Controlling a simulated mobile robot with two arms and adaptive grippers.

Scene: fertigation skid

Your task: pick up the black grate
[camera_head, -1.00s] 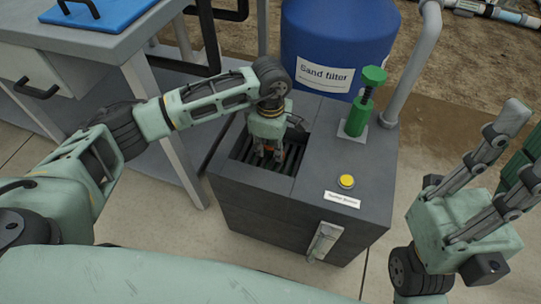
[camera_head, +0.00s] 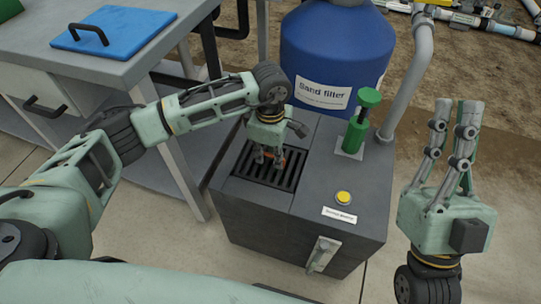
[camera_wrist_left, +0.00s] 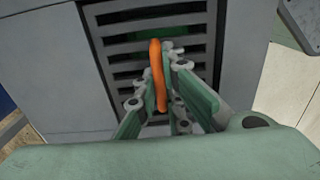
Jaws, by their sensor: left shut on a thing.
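The black grate (camera_head: 257,172) is a dark slatted panel at the left of the grey box's top. It looks about level with the top surface, and I cannot tell whether it is raised a little. It fills much of the left wrist view (camera_wrist_left: 126,33), with an orange upright piece (camera_wrist_left: 157,75) over its slats. My left gripper (camera_head: 267,157) points down over the grate and is shut on that orange piece, which looks like its handle. My right gripper (camera_head: 456,105) points up, empty, at the right, with its fingers apart.
The grey box (camera_head: 300,222) carries a green valve (camera_head: 359,125) and a yellow button (camera_head: 343,198). A blue sand filter tank (camera_head: 335,50) and a grey pipe (camera_head: 408,85) stand behind. A table (camera_head: 60,75) with a blue board (camera_head: 115,30) is at the left.

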